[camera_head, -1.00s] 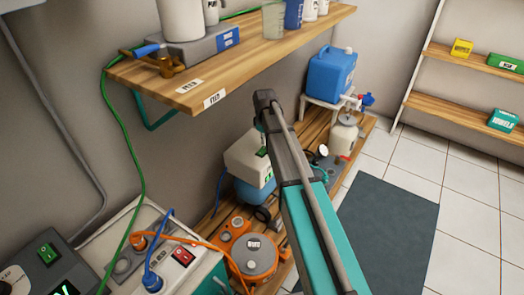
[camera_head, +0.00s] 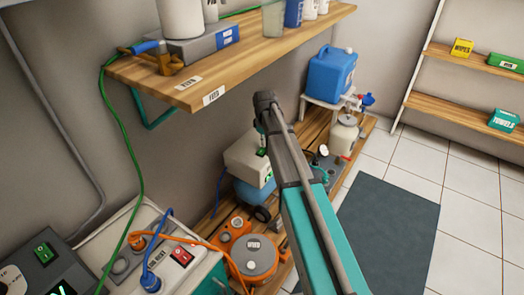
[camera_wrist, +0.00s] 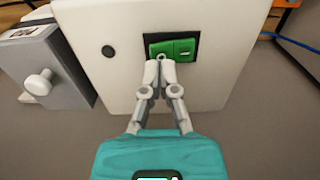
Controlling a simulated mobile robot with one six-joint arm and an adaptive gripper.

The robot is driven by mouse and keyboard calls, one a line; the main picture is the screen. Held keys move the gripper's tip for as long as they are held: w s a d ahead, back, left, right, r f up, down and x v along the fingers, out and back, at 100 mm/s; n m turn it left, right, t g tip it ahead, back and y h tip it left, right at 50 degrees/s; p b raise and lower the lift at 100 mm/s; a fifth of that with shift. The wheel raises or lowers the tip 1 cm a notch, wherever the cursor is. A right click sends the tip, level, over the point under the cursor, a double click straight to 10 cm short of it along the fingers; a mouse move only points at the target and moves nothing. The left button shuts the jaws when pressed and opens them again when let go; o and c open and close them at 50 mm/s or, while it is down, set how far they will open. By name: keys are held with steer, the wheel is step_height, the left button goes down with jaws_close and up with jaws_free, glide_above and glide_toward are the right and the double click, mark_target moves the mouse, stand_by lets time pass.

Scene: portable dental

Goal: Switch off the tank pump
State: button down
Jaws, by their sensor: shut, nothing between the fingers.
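A pale box (camera_wrist: 120,85) fills much of the wrist view. It carries a green rocker switch (camera_wrist: 173,48) in a black frame. My gripper (camera_wrist: 160,62) is shut and empty. Its fingertips overlap the lower edge of the switch, left of its middle; I cannot tell whether they touch it. The left half of the rocker looks brighter; which side is pressed in is unclear. In the head view a pale box (camera_head: 240,155) with green spots sits over a blue tank (camera_head: 250,193), partly behind my arm. My fingertips are too small to make out there.
A grey block with a white knob (camera_wrist: 38,83) adjoins the box on the left. A wooden shelf (camera_head: 140,85) overhangs the bench. An orange device (camera_head: 252,256), a red switch (camera_head: 181,256) and a green switch (camera_head: 44,252) are at lower left. Floor on the right is clear.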

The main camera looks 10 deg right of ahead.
steer(key=shift+f+b, duration=0.85)
stand_by(0.7)
steer(key=shift+r, duration=0.1)
steer(key=shift+r+p, duration=3.45)
steer(key=shift+p, duration=0.1)
steer(key=s+r+m+p, duration=0.3)
steer(key=s+m, duration=0.6)
steer(key=s, duration=1.8)
step_height(320, 180, up, 38)
steer(key=p, duration=3.7)
steer(key=shift+w+f+p, duration=0.2)
steer(key=shift+w+p, duration=0.1)
steer(key=shift+w, duration=0.1)
